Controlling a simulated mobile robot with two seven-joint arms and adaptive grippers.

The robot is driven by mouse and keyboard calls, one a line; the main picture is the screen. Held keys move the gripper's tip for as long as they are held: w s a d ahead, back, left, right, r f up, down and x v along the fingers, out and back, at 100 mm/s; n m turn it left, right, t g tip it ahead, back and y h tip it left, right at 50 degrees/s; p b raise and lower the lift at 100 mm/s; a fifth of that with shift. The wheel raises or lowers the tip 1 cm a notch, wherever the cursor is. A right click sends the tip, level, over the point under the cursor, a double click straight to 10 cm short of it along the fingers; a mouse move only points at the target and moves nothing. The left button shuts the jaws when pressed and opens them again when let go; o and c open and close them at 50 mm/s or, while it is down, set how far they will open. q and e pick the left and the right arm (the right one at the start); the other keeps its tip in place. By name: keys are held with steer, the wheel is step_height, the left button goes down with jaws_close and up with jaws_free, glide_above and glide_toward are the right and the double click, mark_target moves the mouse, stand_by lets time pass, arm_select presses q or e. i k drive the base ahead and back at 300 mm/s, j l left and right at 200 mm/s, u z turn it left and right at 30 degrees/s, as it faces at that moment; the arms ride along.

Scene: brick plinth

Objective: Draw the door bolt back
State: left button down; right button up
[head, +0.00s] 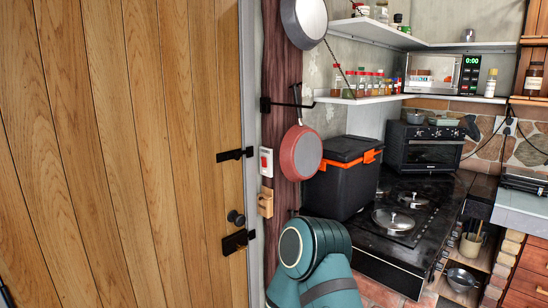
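A tall wooden plank door (120,150) fills the left of the head view and looks shut against a pale frame (250,120). A black bar-like fitting (235,155) sits at the door's right edge and reaches to the frame. Lower down are a round black knob (236,218) and a second black fitting (236,242), also at the edge. I cannot tell for sure which fitting is the bolt, or its exact position.
Beside the frame are a white-and-red switch (266,161), a wooden block (265,202) and a hanging red pan (300,153). A black box with orange clasps (345,185) stands behind my arm by the black hob (400,235). The space before the door looks clear.

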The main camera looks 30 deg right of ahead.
mark_target(237, 156)
steer(key=z, duration=0.8)
